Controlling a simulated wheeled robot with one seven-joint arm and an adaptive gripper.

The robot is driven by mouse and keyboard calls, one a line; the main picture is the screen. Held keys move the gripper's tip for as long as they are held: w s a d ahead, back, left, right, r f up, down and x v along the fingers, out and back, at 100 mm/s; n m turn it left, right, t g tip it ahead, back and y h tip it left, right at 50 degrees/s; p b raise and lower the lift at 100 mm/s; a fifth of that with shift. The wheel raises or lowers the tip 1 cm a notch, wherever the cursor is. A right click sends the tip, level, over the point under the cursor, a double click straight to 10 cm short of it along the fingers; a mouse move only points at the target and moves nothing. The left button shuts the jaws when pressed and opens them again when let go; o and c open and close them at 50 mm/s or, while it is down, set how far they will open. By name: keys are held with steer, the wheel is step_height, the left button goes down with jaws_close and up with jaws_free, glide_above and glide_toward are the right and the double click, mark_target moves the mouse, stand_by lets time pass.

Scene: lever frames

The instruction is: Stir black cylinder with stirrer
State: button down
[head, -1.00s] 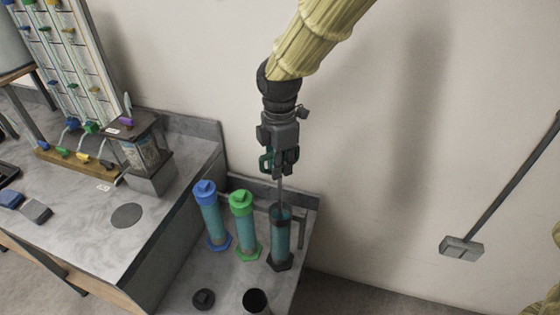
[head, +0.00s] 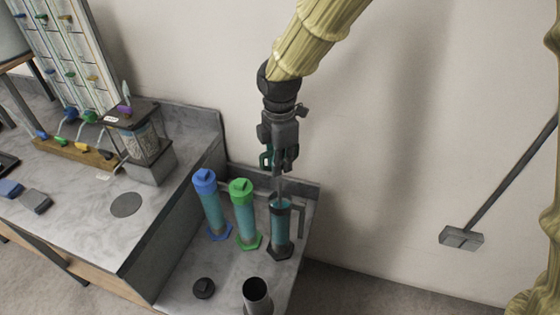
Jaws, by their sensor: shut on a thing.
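The black cylinder (head: 280,232) stands upright at the right of the lower counter. It has a black base and rim, a clear wall and teal liquid, and its top is open. My gripper (head: 279,163) is above it, pointing down and shut on the stirrer (head: 280,189). The stirrer's thin grey shaft runs down into the cylinder's open top. Its lower end is hidden in the cylinder. The green part at the gripper's fingers seems to be the stirrer's handle, partly hidden.
A green-capped cylinder (head: 243,214) and a blue-capped one (head: 210,206) stand to the left. A black cap (head: 204,288) and an open dark cup (head: 257,296) are in front. A raised counter (head: 90,215) with a lantern-like apparatus (head: 138,138) is further left. The wall is close behind.

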mark_target(280, 182)
steer(key=shift+f+b, duration=1.05)
steer(key=shift+f, duration=2.65)
step_height(280, 182, up, 8)
steer(key=p, duration=0.7)
steer(key=shift+f, duration=0.2)
step_height(280, 182, up, 6)
steer(key=p, duration=0.5)
steer(key=shift+f, duration=0.2)
